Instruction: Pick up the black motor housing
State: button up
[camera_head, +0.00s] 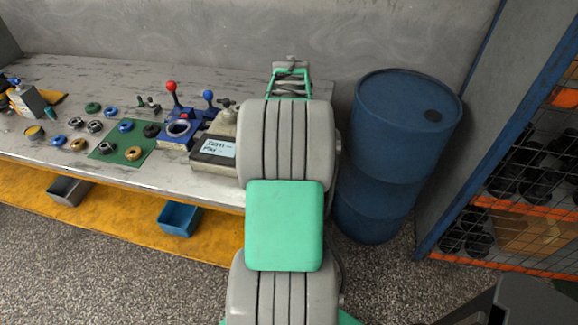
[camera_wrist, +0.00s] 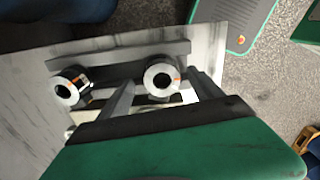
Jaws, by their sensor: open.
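A small black round part (camera_head: 151,130), which may be the motor housing, lies at the upper right of the green mat (camera_head: 126,155) on the workbench. It is too small to make out in detail. My gripper (camera_head: 290,64) is over the right end of the bench, beyond my arm, well to the right of that part. It is open, with nothing visibly held. In the wrist view, two dark cylinders with bright ring ends (camera_wrist: 162,79) sit along a grey bar. I cannot tell whether they belong to my gripper. The black part is not identifiable there.
A blue and red press-like fixture (camera_head: 180,130) and a grey box with a label (camera_head: 213,150) stand between the mat and my arm. Several small rings and fittings lie on the bench's left. A blue barrel (camera_head: 400,140) stands right of my arm, beside a shelf (camera_head: 520,190).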

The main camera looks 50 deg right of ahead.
jog(key=f, duration=0.4)
jog(key=f+p, duration=0.1)
jog(key=f, duration=0.1)
jog(key=shift+w+a+f, duration=0.1)
jog(key=shift+a+f, duration=0.15)
jog(key=shift+f, duration=0.05)
grip_shut()
dwell(0.4)
jog(key=shift+r, duration=0.1)
